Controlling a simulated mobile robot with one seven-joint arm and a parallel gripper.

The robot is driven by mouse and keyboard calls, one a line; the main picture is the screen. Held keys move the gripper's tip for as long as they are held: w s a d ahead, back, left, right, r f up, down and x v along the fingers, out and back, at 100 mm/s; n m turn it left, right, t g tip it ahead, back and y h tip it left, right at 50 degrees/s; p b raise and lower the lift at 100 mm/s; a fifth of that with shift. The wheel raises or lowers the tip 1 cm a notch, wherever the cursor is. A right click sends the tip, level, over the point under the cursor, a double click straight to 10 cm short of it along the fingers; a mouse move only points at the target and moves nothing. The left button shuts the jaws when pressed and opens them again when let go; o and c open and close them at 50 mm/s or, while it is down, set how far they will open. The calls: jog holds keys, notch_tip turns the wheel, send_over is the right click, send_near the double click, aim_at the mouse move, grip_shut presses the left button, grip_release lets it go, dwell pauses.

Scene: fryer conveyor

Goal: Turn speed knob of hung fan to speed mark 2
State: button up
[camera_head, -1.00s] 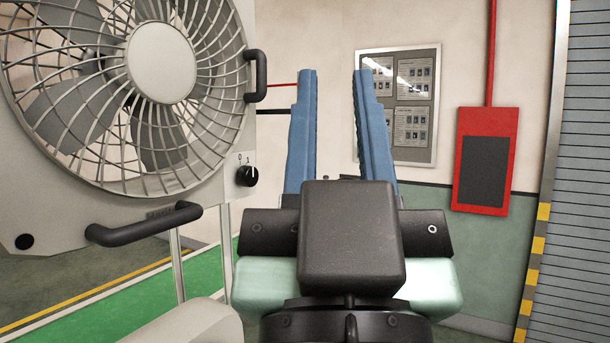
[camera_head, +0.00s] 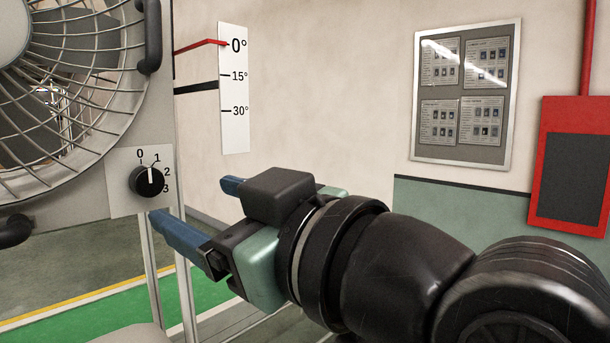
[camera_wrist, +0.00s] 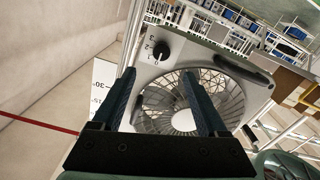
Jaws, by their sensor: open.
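The fan (camera_head: 90,135) with its grey round grille fills the left of the head view. Its black speed knob (camera_head: 149,181) sits on a pale plate at the housing's lower right corner, with marks 0, 1, 2 and 3 around it. The knob's white pointer line points roughly up, near mark 1. My gripper (camera_head: 196,203) is open and empty, to the right of and below the knob in the head view, apart from it. In the wrist view the knob (camera_wrist: 161,51) lies beyond the gap between the blue fingertips (camera_wrist: 158,74), with the fan (camera_wrist: 185,118) below it.
A white angle scale (camera_head: 234,110) with red and black pointers stands right of the fan. Black handles (camera_head: 153,35) stick out from the fan's housing. A notice board (camera_head: 466,95) and a red box (camera_head: 570,165) are on the wall. Thin posts (camera_head: 186,285) stand below the fan.

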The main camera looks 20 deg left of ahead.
aim_at(151, 183)
jog(key=p+x, duration=0.1)
jog(key=x, duration=0.2)
jog(key=p+x, duration=0.2)
jog(key=x, duration=0.2)
jog(key=p+x, duration=0.1)
jog(key=x, duration=0.3)
jog(key=shift+s+a+r, duration=0.1)
jog(key=shift+s+r, duration=0.1)
jog(key=shift+s, duration=0.1)
jog(key=shift+w+a+f+p, duration=0.15)
jog(key=shift+w+a+p, duration=0.15)
jog(key=shift+a, duration=0.1)
grip_shut()
